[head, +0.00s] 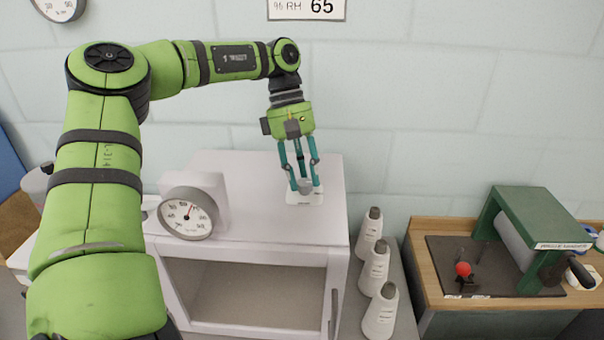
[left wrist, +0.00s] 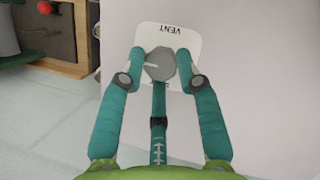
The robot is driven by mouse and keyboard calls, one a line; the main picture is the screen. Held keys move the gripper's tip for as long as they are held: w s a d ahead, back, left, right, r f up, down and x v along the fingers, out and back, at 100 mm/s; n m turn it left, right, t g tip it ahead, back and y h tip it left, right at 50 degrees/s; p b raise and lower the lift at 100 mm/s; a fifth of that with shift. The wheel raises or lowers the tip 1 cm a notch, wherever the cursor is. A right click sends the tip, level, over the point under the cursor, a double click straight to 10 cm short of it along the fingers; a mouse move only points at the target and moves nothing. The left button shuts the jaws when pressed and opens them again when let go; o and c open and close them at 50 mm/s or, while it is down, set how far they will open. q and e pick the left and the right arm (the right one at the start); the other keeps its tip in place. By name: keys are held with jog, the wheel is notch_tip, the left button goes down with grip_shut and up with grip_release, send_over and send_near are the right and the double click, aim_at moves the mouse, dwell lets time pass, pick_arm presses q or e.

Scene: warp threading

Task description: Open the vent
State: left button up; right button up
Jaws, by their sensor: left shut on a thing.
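The vent knob (left wrist: 160,64) is a grey round knob on a white plate (left wrist: 183,32) marked VENT. The plate lies on top of a white cabinet (head: 270,232), near its right side; it also shows in the head view (head: 308,200). My left gripper (head: 304,186) points down over the knob. In the left wrist view its teal fingers (left wrist: 161,62) are shut on the knob from both sides. A pale line on the knob points to the left in that view. My right gripper is not in view.
A round gauge (head: 187,217) stands on the cabinet's left part. Several white thread cones (head: 375,265) stand to the right of the cabinet. A wooden bench (head: 432,258) holds a green-framed roller device (head: 530,235) and a red ball-topped lever (head: 463,269).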

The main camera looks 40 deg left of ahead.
pick_arm(q)
jog(key=shift+s+f+m, duration=0.15)
jog(key=shift+m, duration=0.15)
jog(key=o, duration=1.1)
jog(key=shift+d, duration=0.1)
jog(key=v, duration=1.2)
jog(key=shift+d, duration=0.1)
